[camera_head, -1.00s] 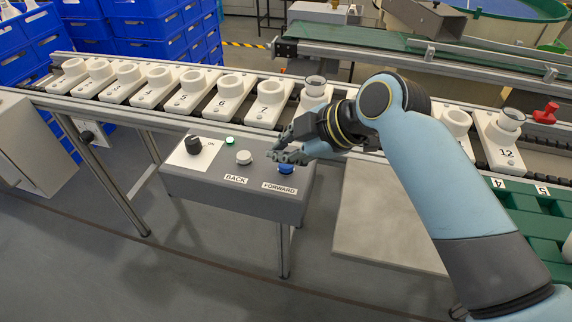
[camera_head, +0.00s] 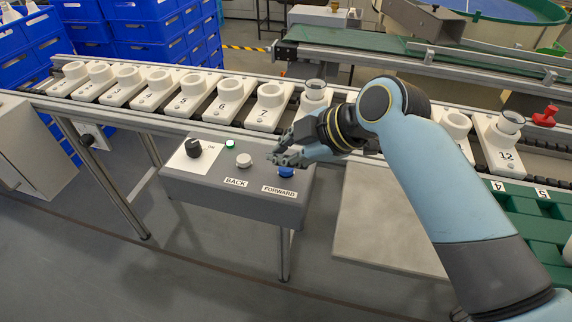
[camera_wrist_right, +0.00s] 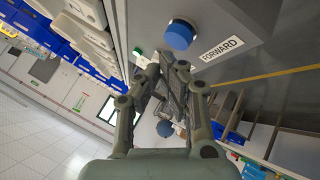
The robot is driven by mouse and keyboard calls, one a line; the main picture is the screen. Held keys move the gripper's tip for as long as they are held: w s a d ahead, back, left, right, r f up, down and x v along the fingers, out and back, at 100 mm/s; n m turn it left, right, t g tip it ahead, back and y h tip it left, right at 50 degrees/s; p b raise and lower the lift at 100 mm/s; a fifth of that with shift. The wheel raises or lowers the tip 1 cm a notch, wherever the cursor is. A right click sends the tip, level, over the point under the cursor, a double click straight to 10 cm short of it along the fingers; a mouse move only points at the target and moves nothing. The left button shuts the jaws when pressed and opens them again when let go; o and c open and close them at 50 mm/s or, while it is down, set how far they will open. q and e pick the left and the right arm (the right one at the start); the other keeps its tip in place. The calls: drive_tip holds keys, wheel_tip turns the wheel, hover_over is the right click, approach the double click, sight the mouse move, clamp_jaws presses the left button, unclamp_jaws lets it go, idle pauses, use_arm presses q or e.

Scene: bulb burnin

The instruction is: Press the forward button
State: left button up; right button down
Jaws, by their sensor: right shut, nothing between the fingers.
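The blue forward button (camera_head: 286,171) sits on the right of the grey control box (camera_head: 222,190), above a white FORWARD label (camera_head: 280,191). My right gripper (camera_head: 278,157) is shut and empty, at the button's far side in the head view. It partly overlaps the button's upper edge there. In the right wrist view, the blue button (camera_wrist_right: 180,36) shows beyond the shut fingertips (camera_wrist_right: 167,62) and looks apart from them. The FORWARD label (camera_wrist_right: 221,49) is beside it. I cannot tell the exact gap. My left gripper is not in view.
A white BACK button (camera_head: 243,160), a green light (camera_head: 230,144) and a black knob (camera_head: 193,147) are on the same box. Behind it runs a conveyor with numbered white holders (camera_head: 225,103). A green tray (camera_head: 530,215) lies at the right.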

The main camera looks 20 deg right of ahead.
sight(284, 169)
drive_tip(key=shift+f, duration=0.1)
drive_tip(key=shift+f, duration=0.3)
drive_tip(key=shift+f, duration=0.55)
idle(0.7)
idle(0.4)
drive_tip(key=shift+r+p, duration=0.8)
drive_tip(key=shift+r, duration=0.2)
wheel_tip(284, 169, up, 5)
drive_tip(key=p, duration=0.5)
drive_tip(key=shift+f, duration=0.1)
